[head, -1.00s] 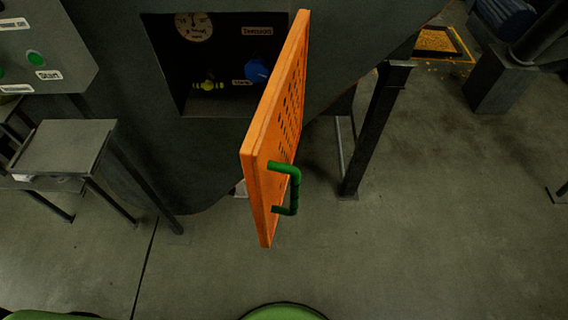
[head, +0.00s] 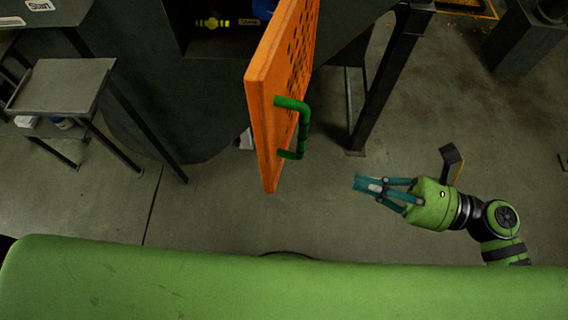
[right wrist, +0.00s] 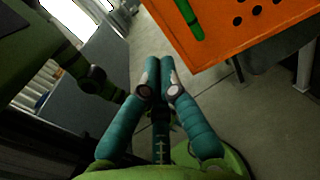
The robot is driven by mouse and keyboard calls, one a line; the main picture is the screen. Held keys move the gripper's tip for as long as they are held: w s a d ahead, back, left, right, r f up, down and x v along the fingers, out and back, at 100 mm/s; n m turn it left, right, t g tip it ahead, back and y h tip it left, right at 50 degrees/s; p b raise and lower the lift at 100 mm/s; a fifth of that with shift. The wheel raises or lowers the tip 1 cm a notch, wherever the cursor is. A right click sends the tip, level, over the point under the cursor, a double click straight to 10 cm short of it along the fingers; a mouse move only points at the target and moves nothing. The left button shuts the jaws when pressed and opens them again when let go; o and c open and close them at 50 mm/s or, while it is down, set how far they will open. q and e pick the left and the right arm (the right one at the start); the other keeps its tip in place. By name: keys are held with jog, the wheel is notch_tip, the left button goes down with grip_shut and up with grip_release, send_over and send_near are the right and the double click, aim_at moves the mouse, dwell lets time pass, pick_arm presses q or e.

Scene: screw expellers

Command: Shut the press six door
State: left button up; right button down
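The orange perforated door (head: 284,87) stands swung open from the dark press body, its outer edge toward me. It also shows at the top right of the right wrist view (right wrist: 232,40). Its green bar handle (head: 304,128) is on the right-hand face; part of it shows in the right wrist view (right wrist: 190,18). My right gripper (head: 360,184) is to the right of the handle and apart from it. Its teal fingers meet at the tips in the right wrist view (right wrist: 152,75), with nothing between them. My left gripper is not in view.
The press recess (head: 222,42) behind the door holds a yellow valve (head: 212,23). A dark support leg (head: 380,90) stands right of the door. A small grey table (head: 62,86) is at the left. The floor between door and right gripper is clear.

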jog(key=n, duration=0.1)
jog(key=p, duration=0.7)
send_near(267, 163)
jog(key=shift+g, duration=0.3)
jog(key=x, duration=0.6)
jog(key=shift+w+r, duration=0.2)
jog(key=shift+w+a+f, duration=0.1)
jog(key=shift+a+f, duration=0.15)
jog(key=shift+a, duration=0.25)
jog(key=shift+a, duration=0.1)
